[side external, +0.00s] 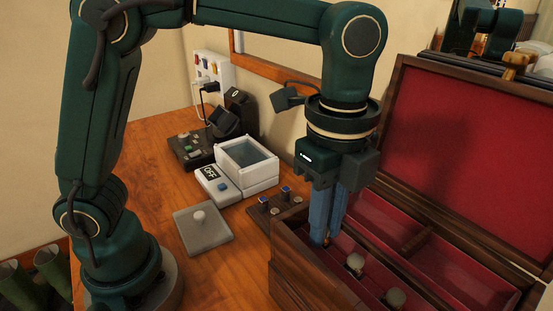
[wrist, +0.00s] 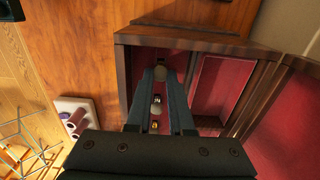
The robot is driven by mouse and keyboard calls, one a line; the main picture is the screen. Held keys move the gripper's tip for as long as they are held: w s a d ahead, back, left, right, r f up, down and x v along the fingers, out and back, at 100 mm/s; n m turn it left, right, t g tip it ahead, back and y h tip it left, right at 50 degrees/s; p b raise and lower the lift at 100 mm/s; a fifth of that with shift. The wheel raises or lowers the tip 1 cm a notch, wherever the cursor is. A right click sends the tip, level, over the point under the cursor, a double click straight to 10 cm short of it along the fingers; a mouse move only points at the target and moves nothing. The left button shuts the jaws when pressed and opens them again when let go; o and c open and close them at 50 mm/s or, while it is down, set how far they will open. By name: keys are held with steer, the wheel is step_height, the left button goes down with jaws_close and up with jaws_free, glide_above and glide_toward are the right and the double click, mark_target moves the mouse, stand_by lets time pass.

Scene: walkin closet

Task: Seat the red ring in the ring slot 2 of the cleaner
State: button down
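My gripper (side external: 327,241) points down into the near compartment of the open jewellery box (side external: 290,262). A tiny orange-gold bit shows at the tips in the side view. Whether the fingers press on anything is unclear, and no red ring can be made out. Two more pale knobs (side external: 355,262) (side external: 395,297) stand in the same compartment. The cleaner (side external: 248,162) is a white open tank with an OFF display, left of the box.
A brown stand (side external: 262,211) with small blue-topped pieces sits between cleaner and box. A grey plate with a knob (side external: 203,230) lies on the wooden table. A dark device (side external: 190,150) stands behind. The box's raised red-lined lid (side external: 465,160) blocks the right.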

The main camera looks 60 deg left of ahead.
steer(key=shift+r, duration=0.45)
steer(key=shift+r, duration=1.4)
steer(key=shift+r, duration=0.5)
steer(key=shift+r, duration=2.55)
steer(key=w+a+n, duration=0.2)
steer(key=a+n, duration=0.8)
steer(key=a+f+n, duration=0.1)
steer(key=a+n, duration=0.6)
steer(key=n, duration=0.1)
step_height(320, 180, down, 7)
steer(key=shift+s, duration=0.3)
steer(key=shift+r, duration=0.1)
